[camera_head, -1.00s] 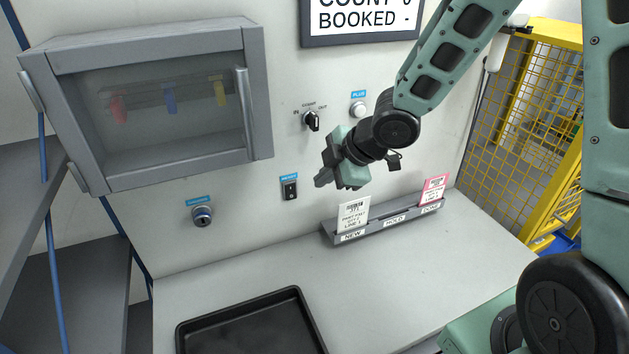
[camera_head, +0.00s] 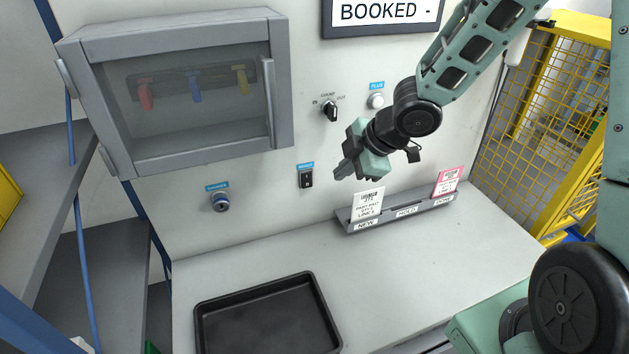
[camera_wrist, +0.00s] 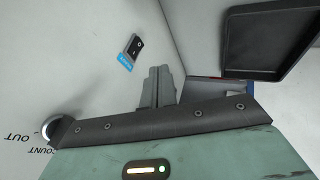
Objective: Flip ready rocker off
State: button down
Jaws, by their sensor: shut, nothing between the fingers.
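The black ready rocker (camera_head: 307,179) is set in the pale wall panel under a small blue label (camera_head: 306,165). It also shows in the wrist view (camera_wrist: 135,46), above and left of my fingertips. My gripper (camera_head: 342,172) is shut and empty, a little to the right of the rocker and apart from it. In the wrist view my closed fingers (camera_wrist: 159,84) point towards the panel. The label text and which side of the rocker is pressed in are too small to tell.
A selector knob (camera_head: 331,110) and a white PLUS button (camera_head: 376,101) sit above my gripper. A card rack (camera_head: 405,213) and a black tray (camera_head: 268,280) are on the counter below.

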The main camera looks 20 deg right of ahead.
jog(key=shift+f, duration=0.1)
jog(key=b, duration=0.5)
send_near(305, 188)
notch_tip(305, 188, down, 5)
jog(key=s+a, duration=0.2)
jog(key=w+p, duration=0.2)
jog(key=w, duration=0.2)
jog(key=shift+f, duration=0.15)
jog(key=shift+w+t+b, duration=0.2)
jog(key=shift+t+b, duration=0.2)
jog(key=shift+b, duration=0.8)
